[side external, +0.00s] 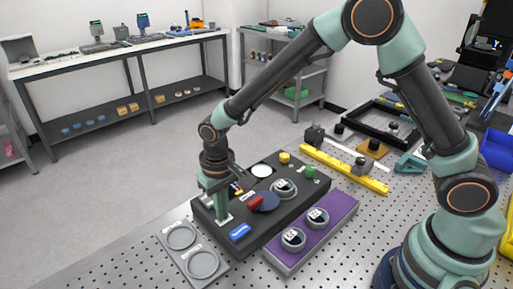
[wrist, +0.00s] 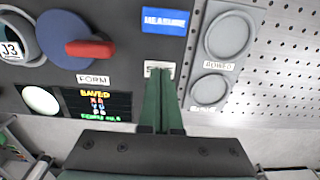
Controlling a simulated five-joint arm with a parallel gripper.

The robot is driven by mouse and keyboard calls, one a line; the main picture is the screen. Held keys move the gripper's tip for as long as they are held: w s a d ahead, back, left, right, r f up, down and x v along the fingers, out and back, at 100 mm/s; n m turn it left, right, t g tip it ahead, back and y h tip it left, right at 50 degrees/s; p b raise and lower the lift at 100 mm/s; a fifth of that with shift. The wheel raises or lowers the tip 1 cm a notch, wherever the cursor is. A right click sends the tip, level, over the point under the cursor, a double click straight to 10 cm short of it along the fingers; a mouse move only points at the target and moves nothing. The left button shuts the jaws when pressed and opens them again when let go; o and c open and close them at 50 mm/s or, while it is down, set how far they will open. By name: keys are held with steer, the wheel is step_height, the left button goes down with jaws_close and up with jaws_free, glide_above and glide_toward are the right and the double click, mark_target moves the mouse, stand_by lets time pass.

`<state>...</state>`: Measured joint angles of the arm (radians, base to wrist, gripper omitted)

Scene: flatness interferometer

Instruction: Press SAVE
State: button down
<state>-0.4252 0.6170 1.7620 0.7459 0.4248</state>
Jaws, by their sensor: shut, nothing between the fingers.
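My gripper (wrist: 160,78) is shut and empty, pointing down at the black instrument panel (wrist: 122,60). In the wrist view its fingertips are over the lower part of a small white label (wrist: 159,65) below the blue MEASURE button (wrist: 165,20). The label's text is mostly covered and I cannot read it; any SAVE button there is hidden by the fingers. A dark display (wrist: 98,104) shows coloured lines, the top one reading SAVED. In the side view my gripper (side external: 222,218) is at the panel's near left end, beside the MEASURE button (side external: 239,231). I cannot tell whether it touches.
A blue knob with a red handle (wrist: 90,48), labelled FORM, is left of my gripper. A grey tray (side external: 188,257) with two round recesses lies in front. A purple tray (side external: 336,217) holds two discs. Yellow (side external: 284,157) and green (side external: 309,171) buttons are at the panel's far end.

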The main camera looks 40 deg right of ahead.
step_height(320, 180, up, 14)
stand_by(0.6)
steer(key=shift+d+r, duration=0.1)
steer(key=shift+r, duration=0.05)
stand_by(0.3)
steer(key=s+d+r+t, duration=0.2)
steer(key=s+d, duration=0.3)
steer(key=d, duration=0.4)
steer(key=s+d+r+t, duration=0.3)
steer(key=s+d, duration=0.3)
steer(key=d, duration=0.3)
steer(key=shift+s+r, duration=0.2)
steer(key=shift+r, duration=0.4)
